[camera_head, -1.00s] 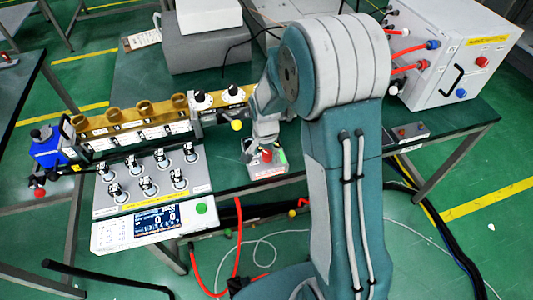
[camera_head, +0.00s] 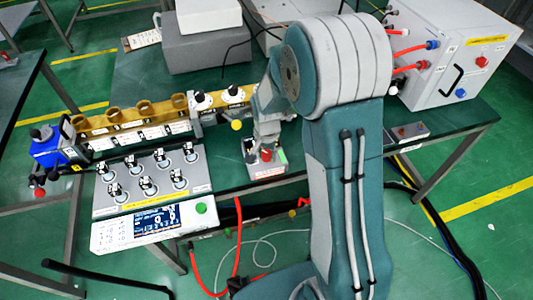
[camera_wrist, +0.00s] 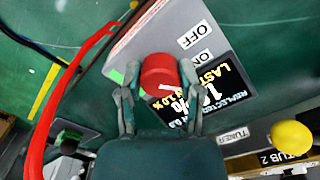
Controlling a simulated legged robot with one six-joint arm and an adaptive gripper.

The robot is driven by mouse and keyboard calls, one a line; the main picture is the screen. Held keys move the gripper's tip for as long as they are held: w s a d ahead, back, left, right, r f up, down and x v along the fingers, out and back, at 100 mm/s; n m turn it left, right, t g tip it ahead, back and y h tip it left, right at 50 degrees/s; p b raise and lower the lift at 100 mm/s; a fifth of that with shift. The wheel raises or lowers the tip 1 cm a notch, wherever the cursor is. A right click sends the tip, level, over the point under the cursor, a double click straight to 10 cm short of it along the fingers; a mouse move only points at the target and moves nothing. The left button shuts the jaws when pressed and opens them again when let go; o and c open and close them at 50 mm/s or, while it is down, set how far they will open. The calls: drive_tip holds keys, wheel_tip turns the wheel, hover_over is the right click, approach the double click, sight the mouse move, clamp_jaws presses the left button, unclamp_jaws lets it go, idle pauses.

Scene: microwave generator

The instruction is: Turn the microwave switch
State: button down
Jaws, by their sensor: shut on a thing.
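The microwave switch is a red round knob (camera_wrist: 160,75) on a light grey panel (camera_wrist: 150,35) printed OFF and ON. My gripper (camera_wrist: 159,86) has a finger on each side of the knob and is shut on it. In the head view, the red knob (camera_head: 266,155) shows on top of a small grey box (camera_head: 266,171) on the green table, just below my gripper (camera_head: 267,143). My arm's links partly cover the area above the box. A dark screen (camera_wrist: 207,88) with yellow and white text lies beside the knob in the wrist view.
A yellow ball-shaped knob (camera_wrist: 291,138) and a red hose (camera_wrist: 50,110) lie near the gripper. In the head view, a panel with several knobs (camera_head: 110,200) and a display unit (camera_head: 110,236) stand left. A large white box (camera_head: 455,65) stands right.

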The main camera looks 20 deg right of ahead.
sight(267, 153)
drive_tip(key=n, duration=0.5)
drive_tip(key=shift+n, duration=0.4)
drive_tip(key=n, duration=0.5)
idle(0.4)
drive_tip(key=shift+c, duration=1.3)
unclamp_jaws()
wheel_tip(267, 153, up, 12)
